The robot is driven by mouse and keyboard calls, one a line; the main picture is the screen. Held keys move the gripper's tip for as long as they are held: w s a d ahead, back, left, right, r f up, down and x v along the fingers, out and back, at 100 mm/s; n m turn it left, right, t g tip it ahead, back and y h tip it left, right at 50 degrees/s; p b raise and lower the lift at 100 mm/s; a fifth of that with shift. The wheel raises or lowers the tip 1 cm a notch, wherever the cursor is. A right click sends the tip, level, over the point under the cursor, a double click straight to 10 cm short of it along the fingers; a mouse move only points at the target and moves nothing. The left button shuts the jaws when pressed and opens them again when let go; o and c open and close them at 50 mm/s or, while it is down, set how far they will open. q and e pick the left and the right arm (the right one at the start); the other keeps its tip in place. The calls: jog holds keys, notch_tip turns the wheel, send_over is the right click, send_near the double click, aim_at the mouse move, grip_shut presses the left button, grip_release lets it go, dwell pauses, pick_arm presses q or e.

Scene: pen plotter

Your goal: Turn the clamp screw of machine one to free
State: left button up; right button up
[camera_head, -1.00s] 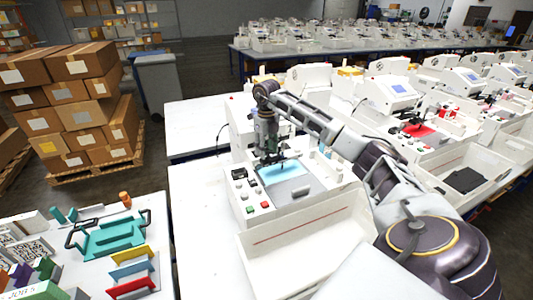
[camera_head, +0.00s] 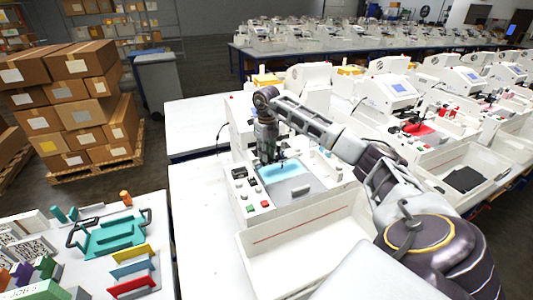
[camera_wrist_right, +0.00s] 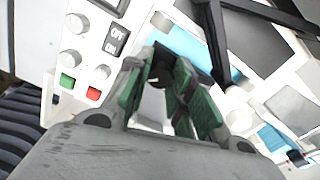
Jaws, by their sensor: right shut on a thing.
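Machine one, the nearest white plotter (camera_head: 243,192), stands on the white table with a light blue plate (camera_head: 280,173) on its bed. My right gripper (camera_head: 268,160) points down over the back of this bed. In the right wrist view its green-padded fingers (camera_wrist_right: 172,98) are closed around a small dark part (camera_wrist_right: 159,76), which seems to be the clamp screw. The fingers hide most of it, so its turn position cannot be read. My left gripper is not in view.
A black arm (camera_wrist_right: 214,50) of the machine runs close beside the fingers in the right wrist view. Green and red buttons (camera_wrist_right: 93,94) and knobs sit on the front panel. An open white tray (camera_head: 262,262) is in front. A teal fixture (camera_head: 113,236) lies on the left table.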

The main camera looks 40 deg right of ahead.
grip_shut()
jog(key=shift+n, duration=0.5)
jog(key=n, duration=0.4)
jog(key=shift+r, duration=0.1)
jog(key=n, duration=0.5)
jog(key=shift+p, duration=0.35)
jog(key=n, duration=0.5)
jog(key=shift+n, duration=2.4)
jog(key=o, duration=0.9)
grip_release()
